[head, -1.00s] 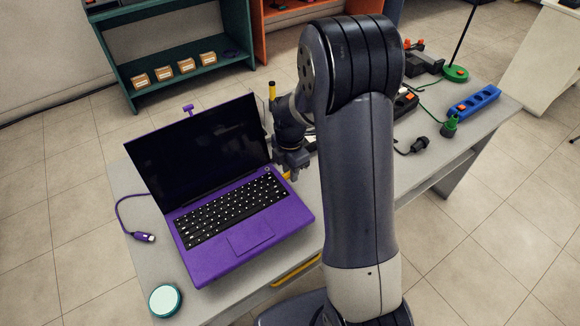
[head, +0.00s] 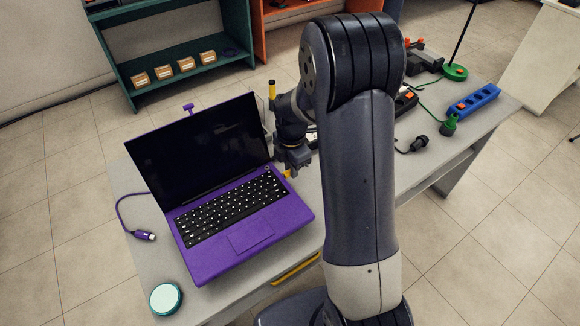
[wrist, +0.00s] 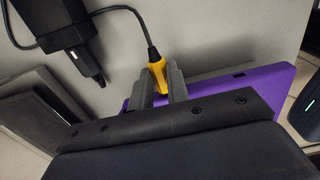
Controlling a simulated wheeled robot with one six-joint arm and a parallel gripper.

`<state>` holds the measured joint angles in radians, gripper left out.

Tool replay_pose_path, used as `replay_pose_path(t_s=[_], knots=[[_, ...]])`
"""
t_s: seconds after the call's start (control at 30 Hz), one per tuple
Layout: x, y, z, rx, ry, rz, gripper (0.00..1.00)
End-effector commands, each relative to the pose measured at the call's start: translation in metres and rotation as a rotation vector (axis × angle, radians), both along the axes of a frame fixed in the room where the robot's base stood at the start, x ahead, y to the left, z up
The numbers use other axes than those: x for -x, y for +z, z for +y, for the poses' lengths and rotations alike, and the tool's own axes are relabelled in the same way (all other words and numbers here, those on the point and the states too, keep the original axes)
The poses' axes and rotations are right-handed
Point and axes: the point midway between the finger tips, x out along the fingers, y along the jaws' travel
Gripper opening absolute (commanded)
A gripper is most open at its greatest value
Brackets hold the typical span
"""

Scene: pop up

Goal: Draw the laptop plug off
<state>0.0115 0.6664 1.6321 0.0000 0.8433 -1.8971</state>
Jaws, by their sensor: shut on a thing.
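The purple laptop (head: 235,240) stands open on the table, its black screen (head: 200,150) tilted back. Its purple side edge also shows in the wrist view (wrist: 255,85). My gripper (wrist: 160,82) is beside the laptop's right side, also in the head view (head: 293,163). Its two grey fingers are shut on the yellow laptop plug (wrist: 157,72), which has a black cable running from its back. The plug's front end is hidden between the fingers, so I cannot tell whether it sits in the laptop's socket.
A black power adapter (wrist: 68,28) lies near the cable. A purple cable with a connector (head: 145,236) lies left of the laptop, with a round teal-rimmed item (head: 165,298) in front. A blue power strip (head: 474,100) and black plug (head: 418,143) are at the right.

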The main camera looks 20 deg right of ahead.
Motion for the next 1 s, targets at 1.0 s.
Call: replay_pose_path(t_s=[1.0], knots=[[-0.015, 0.0, -0.045, 0.0, 0.0, 0.0, 0.0]])
